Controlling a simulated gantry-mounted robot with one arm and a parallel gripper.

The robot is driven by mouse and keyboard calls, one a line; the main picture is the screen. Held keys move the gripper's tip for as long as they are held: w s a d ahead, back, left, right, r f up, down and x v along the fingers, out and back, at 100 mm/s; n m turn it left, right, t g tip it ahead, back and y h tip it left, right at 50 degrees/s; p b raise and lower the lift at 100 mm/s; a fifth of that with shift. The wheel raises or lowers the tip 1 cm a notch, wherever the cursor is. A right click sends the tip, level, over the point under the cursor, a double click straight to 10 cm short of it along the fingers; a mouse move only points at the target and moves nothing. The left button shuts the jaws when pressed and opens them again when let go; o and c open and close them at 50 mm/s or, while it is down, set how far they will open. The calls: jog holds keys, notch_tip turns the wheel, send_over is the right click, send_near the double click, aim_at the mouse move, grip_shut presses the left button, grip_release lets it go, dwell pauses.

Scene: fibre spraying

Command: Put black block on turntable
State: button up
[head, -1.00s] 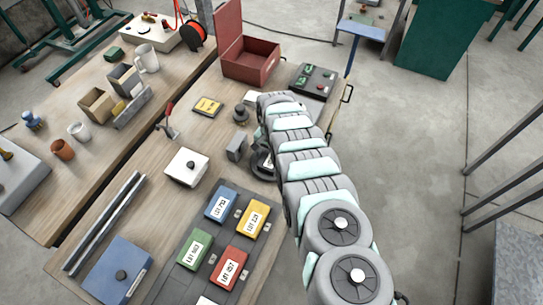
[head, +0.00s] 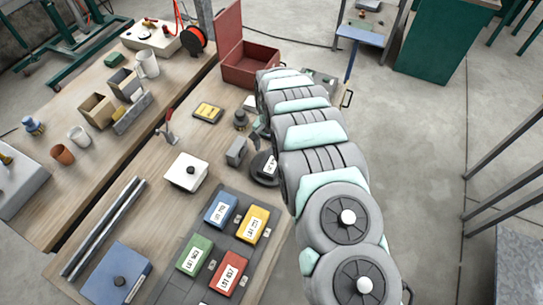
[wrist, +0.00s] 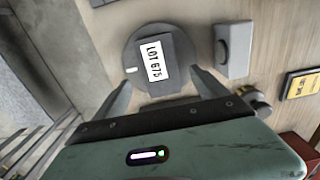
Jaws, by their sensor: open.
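The black block (wrist: 158,60) with a white "LOT 675" label lies on the round dark turntable (wrist: 134,50) in the wrist view. In the head view the turntable (head: 262,179) shows beside my arm, with part of the block's label (head: 271,166) visible and the rest hidden by the arm. My gripper (wrist: 160,80) is open, its fingers apart on either side of the block's near end. The block appears clear of both fingers. In the head view the gripper is mostly hidden by my arm.
A grey box (head: 236,151) stands just left of the turntable. A dark tray (head: 213,262) holds blue, yellow, green and red labelled blocks. A white box (head: 186,172) with a black knob stands left, and a red open case (head: 250,65) is at the back.

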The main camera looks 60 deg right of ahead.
aim_at(271, 162)
jog(key=shift+r+b, duration=0.3)
jog(key=shift+r, duration=2.1)
